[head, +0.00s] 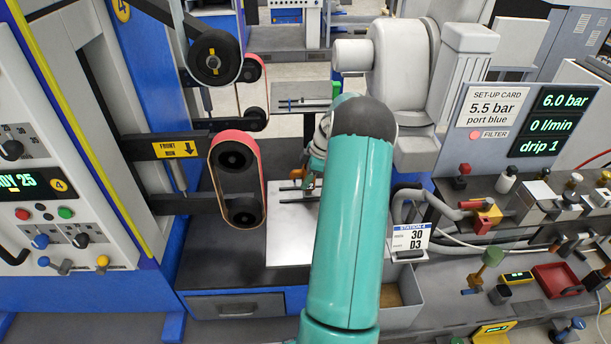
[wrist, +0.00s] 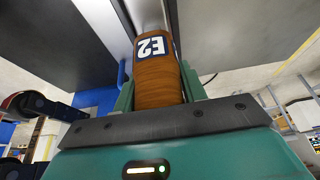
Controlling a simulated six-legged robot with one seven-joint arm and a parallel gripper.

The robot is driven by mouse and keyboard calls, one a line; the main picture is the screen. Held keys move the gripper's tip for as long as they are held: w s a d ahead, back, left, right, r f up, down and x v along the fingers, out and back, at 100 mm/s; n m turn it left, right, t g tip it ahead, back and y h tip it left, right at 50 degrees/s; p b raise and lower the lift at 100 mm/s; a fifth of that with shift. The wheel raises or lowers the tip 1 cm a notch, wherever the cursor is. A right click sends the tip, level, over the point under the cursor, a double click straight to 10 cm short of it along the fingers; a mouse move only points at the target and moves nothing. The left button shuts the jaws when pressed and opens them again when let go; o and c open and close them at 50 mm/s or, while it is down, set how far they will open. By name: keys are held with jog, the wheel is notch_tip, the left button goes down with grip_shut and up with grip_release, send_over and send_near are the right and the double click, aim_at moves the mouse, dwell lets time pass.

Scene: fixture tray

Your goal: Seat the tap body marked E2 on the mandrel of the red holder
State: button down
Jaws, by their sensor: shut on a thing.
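The tap body marked E2 (wrist: 154,72) is a brown, cylinder-like piece with a dark blue and white label, which reads upside down in the wrist view. My gripper (wrist: 158,92) is shut on it, with a green finger on each side.
A red-rimmed belt loop (head: 236,180) stands close left of the plate. A station card (head: 410,238) and a grey bin (head: 402,305) are to the right. Farther right are a bench with fittings, hoses and a red tray (head: 556,281), below a set-up card (head: 495,108).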

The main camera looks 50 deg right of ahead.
jog(key=shift+f, duration=1.2)
jog(key=c, duration=0.7)
grip_release()
jog(key=v, duration=1.4)
jog(key=shift+s+f, duration=0.1)
jog(key=shift+s, duration=0.05)
